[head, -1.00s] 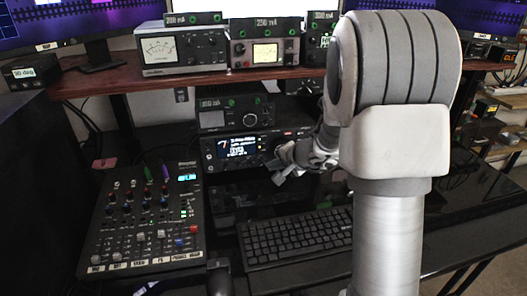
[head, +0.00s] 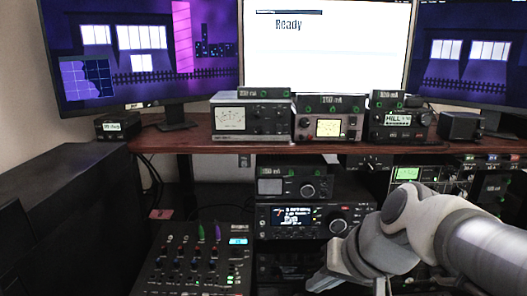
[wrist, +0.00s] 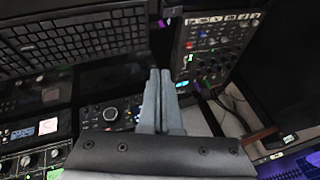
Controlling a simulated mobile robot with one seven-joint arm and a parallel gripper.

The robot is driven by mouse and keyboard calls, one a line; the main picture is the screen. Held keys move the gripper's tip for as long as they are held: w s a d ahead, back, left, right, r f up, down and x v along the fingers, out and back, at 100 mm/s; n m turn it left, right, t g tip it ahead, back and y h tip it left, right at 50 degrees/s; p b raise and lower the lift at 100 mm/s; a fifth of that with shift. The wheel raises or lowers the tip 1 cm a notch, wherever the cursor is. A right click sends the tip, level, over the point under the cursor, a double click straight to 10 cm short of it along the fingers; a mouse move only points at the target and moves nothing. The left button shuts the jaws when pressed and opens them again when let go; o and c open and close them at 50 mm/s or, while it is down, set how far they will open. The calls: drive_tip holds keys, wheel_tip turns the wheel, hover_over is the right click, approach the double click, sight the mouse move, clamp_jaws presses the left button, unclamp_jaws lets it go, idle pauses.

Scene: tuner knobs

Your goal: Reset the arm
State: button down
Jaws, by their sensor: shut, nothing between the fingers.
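My gripper (wrist: 158,100) is shut with nothing between its fingers; the two grey fingers lie side by side in the wrist view. In the head view my arm comes in from the lower right and the gripper (head: 325,282) is low in front of the equipment, partly cut off by the bottom edge. The radio (head: 292,219) with a lit display and large knob stands under the shelf, just behind and above the gripper. In the wrist view a dark panel with knobs (wrist: 108,113) lies left of the fingers.
A mixer (head: 196,262) stands left of the gripper and also shows in the wrist view (wrist: 205,50). A keyboard (wrist: 70,40) lies at upper left there. Several meter boxes (head: 252,117) line the wooden shelf (head: 185,139). Three monitors, the middle one reading "Ready" (head: 330,50), stand behind.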

drive_tip(key=s+d+n+h, duration=0.1)
drive_tip(key=s+d+h, duration=0.35)
drive_tip(key=s, duration=0.25)
wheel_tip(320, 180, up, 19)
drive_tip(key=p, duration=1.8)
drive_tip(key=shift+d+y, duration=0.2)
drive_tip(key=shift+y, duration=0.25)
drive_tip(key=shift+f, duration=0.1)
